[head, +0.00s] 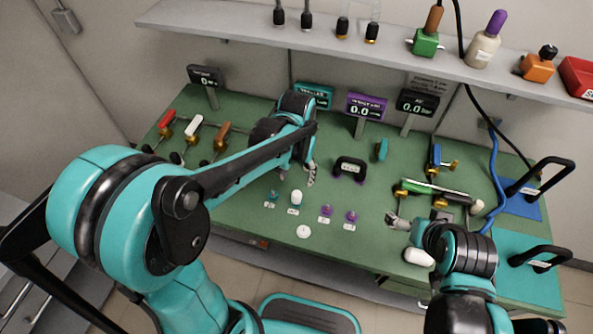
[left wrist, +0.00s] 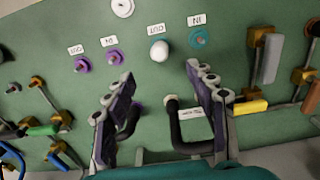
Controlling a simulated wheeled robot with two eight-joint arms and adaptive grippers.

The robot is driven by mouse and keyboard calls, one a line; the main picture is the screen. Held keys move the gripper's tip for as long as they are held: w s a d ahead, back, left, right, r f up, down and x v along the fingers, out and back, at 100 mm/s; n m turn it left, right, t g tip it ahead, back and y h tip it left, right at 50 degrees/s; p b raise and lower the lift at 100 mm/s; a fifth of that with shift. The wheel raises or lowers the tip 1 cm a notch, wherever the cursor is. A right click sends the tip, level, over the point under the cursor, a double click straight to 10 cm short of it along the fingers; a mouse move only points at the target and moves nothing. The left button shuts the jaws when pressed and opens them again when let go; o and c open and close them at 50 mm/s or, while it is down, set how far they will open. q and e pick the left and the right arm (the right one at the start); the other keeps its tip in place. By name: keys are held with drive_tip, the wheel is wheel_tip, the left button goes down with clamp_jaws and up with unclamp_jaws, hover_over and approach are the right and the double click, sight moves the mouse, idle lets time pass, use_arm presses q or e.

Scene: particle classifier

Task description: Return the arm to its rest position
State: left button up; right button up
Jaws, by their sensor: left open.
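My left arm reaches in from the left over the green bench. My left gripper (head: 311,174) hangs above the bench behind the row of ports, left of a black handle (head: 350,168). In the left wrist view its two fingers (left wrist: 164,74) are spread apart with nothing gripped. A black labelled handle (left wrist: 190,128) shows near the right finger. My right arm comes in at the lower right of the head view. Its gripper (head: 398,221) is low over the bench's right part, near a white rounded object (head: 418,257); its jaws are too small to judge.
The green bench (head: 240,215) carries teal and purple ports (head: 326,211), a white knob (head: 296,197), valve levers (head: 194,130) and a green-barred fixture (head: 432,192). Displays (head: 366,106) stand at the back beneath a shelf (head: 230,25). Black handles (head: 540,258) stand at right.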

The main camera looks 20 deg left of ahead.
use_arm(q)
drive_tip(key=shift+r, duration=0.9)
drive_tip(key=s+a+r+t, duration=0.4)
drive_tip(key=s+t, duration=0.3)
drive_tip(key=s, duration=0.3)
drive_tip(key=shift+a+r, duration=0.35)
drive_tip(key=shift+r, duration=0.4)
